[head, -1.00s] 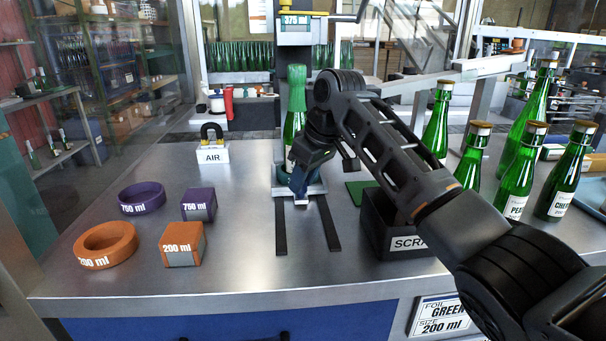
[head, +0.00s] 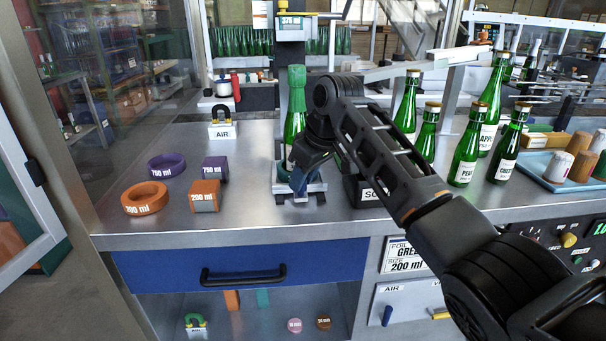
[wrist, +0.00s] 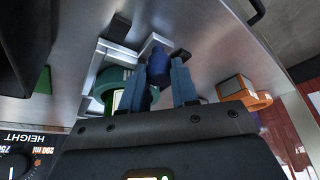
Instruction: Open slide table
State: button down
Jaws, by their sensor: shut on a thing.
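The slide table (head: 318,187) is a small pale plate on two short visible rail ends, at the middle of the steel worktop. A green bottle with a green foil sleeve (head: 296,88) stands upright on it, in a green ring seat (wrist: 108,84). My gripper (head: 298,183) is at the front of the slide table. In the wrist view its blue fingers (wrist: 160,78) are shut on a dark blue knob (wrist: 157,64) at the table's front. In the head view my arm and gripper hide the knob and part of the ring seat.
An orange ring (head: 145,197), purple ring (head: 167,165) and two labelled blocks lie left of the table. A dark scrap bin (head: 366,193) and several green bottles (head: 464,160) stand to the right. A blue drawer (head: 240,268) is below the worktop's front edge.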

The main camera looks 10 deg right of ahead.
jog(key=shift+s, duration=0.3)
jog(key=c, duration=0.9)
grip_release()
jog(key=shift+o, duration=0.2)
jog(key=shift+r, duration=0.1)
jog(key=v, duration=0.7)
jog(key=shift+r+b, duration=0.25)
jog(key=shift+b, duration=0.15)
jog(key=shift+s+d, duration=0.1)
jog(key=shift+s, duration=0.05)
